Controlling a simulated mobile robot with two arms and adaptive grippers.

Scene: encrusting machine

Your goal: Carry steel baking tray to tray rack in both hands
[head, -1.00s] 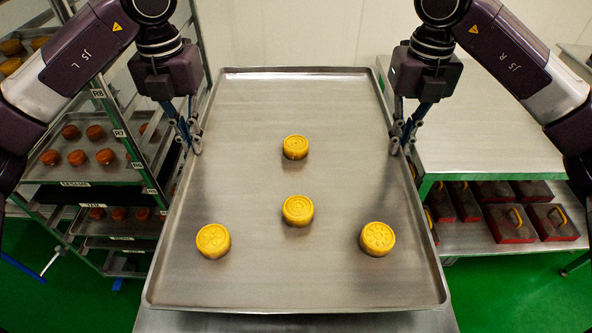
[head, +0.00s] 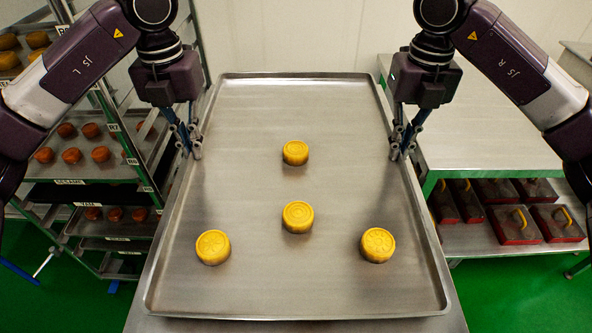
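The steel baking tray (head: 345,293) fills the middle of the head view, level, with several round yellow pressed cakes (head: 297,217) on it. My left gripper (head: 190,148) is at the tray's left rim, fingers closed about it. My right gripper (head: 401,150) is at the right rim opposite, in the same way. The fingertips beyond the rim are partly hidden. The tray rack (head: 150,188) stands at the left, with labelled levels holding trays of brown and orange cakes.
A steel surface (head: 300,326) shows below the tray's near edge; whether they touch cannot be told. A steel table (head: 490,135) stands close at the right, with red boxes (head: 515,225) on its lower shelf. Green floor (head: 520,290) is bare at the lower right.

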